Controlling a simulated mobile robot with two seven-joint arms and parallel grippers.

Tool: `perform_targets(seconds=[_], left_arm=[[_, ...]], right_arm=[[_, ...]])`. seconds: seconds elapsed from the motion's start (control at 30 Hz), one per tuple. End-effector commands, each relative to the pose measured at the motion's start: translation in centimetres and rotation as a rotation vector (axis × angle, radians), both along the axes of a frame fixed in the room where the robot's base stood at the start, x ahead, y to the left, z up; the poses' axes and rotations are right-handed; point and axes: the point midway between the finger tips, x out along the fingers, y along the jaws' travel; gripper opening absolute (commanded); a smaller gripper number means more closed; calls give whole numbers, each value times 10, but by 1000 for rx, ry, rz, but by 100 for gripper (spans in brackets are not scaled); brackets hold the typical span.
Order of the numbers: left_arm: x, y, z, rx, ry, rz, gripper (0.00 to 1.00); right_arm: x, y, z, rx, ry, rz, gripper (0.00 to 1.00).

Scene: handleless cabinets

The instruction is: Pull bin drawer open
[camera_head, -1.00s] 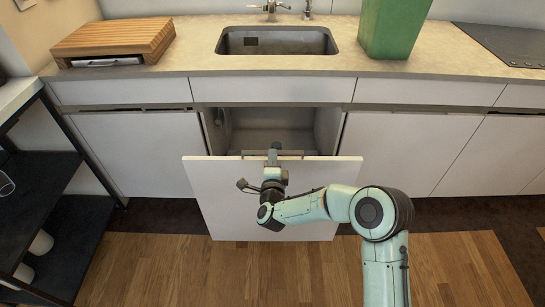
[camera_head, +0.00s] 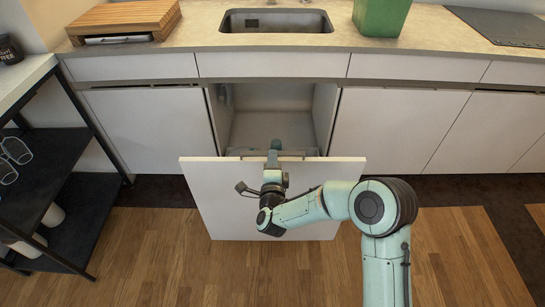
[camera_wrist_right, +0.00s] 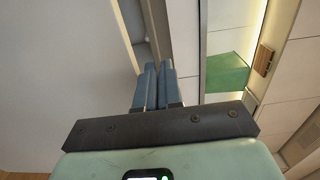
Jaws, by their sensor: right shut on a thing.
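The bin drawer (camera_head: 320,190) is a white handleless front under the sink, pulled well out from the cabinet line. Its open inside (camera_head: 268,128) shows behind the front as a grey cavity. My right gripper (camera_head: 273,155) is at the middle of the drawer's top edge, shut on it. In the right wrist view, the two blue-grey fingers (camera_wrist_right: 158,80) are close together at the edge of the drawer front (camera_wrist_right: 65,65). The exact contact is partly hidden by the fingers. My left gripper is in neither view.
The counter (camera_head: 215,38) holds a sink (camera_head: 275,22), a green bin (camera_head: 382,15) and a wooden board (camera_head: 125,20). A black shelf (camera_head: 60,160) with glasses stands at the left. Closed white doors flank the drawer. The wooden floor (camera_head: 190,275) in front is clear.

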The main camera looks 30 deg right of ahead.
Motion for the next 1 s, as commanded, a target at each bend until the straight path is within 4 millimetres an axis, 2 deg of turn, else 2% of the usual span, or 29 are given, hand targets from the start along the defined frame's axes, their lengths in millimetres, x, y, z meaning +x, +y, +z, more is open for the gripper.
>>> perform_targets(seconds=[0.57,0.6,1.0], left_arm=[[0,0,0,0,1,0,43],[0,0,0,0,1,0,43],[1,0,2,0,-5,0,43]], right_arm=[[-2,2,0,0,0,1,0],[-2,2,0,-1,-1,1,17],[-8,6,0,1,1,2,17]])
